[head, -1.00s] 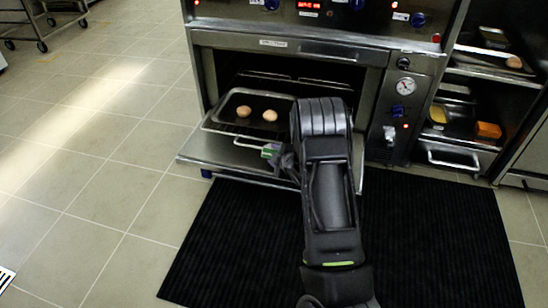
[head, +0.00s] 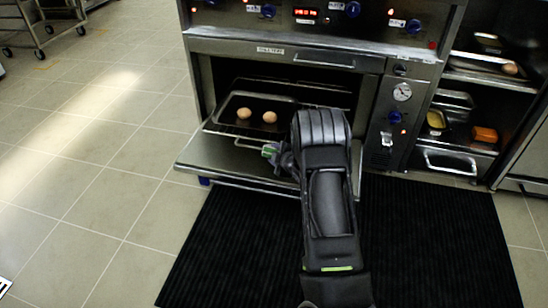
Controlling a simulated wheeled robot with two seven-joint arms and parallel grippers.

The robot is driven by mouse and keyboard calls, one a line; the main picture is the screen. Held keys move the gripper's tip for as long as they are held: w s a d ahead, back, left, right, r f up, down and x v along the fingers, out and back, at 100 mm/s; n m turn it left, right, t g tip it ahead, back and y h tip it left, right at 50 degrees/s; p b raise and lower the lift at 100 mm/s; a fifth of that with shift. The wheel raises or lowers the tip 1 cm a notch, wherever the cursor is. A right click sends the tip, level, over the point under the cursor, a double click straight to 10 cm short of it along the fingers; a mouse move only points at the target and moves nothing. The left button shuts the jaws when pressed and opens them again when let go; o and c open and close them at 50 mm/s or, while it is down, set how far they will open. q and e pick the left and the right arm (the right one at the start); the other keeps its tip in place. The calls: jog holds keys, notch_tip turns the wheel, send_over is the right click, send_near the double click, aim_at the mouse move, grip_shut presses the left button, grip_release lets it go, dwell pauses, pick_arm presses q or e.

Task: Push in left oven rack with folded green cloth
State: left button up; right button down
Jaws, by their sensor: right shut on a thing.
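The oven rack (head: 212,128) sticks partly out of the open oven, above the lowered door (head: 190,163). A dark tray (head: 228,116) with two round, light brown items (head: 244,113) rests on it. My right gripper (head: 276,152) is at the rack's front handle bar (head: 246,144), shut on the small green cloth (head: 268,150). The cloth is at or against the bar; whether it touches is too small to tell. My right forearm hides the rack's right front part. My left gripper is not in view.
A control panel with a gauge (head: 402,92) and knobs stands right of the oven opening. Further right are shelves with pans and a lower handle (head: 450,162). A black ribbed mat (head: 430,235) lies in front. The tiled floor at left is clear; a wheeled cart (head: 45,22) stands far left.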

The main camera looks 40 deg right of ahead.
aim_at(283, 133)
jog(key=shift+w+d+r, duration=0.15)
jog(key=shift+d+r, duration=0.1)
jog(key=shift+w+d, duration=0.55)
jog(key=shift+d, duration=0.25)
jog(key=shift+w+d, duration=0.55)
jog(key=shift+d, duration=0.2)
jog(key=shift+w+d, duration=0.55)
jog(key=shift+d, duration=0.25)
jog(key=shift+w+d+r, duration=0.1)
jog(key=shift+w+d, duration=0.45)
jog(key=shift+d, duration=0.25)
jog(key=shift+w+d+f, duration=0.1)
jog(key=shift+w+d, duration=0.45)
jog(key=shift+d, duration=0.25)
jog(key=shift+w+d+r, duration=0.1)
jog(key=shift+w+d, duration=0.45)
jog(key=shift+d, duration=0.25)
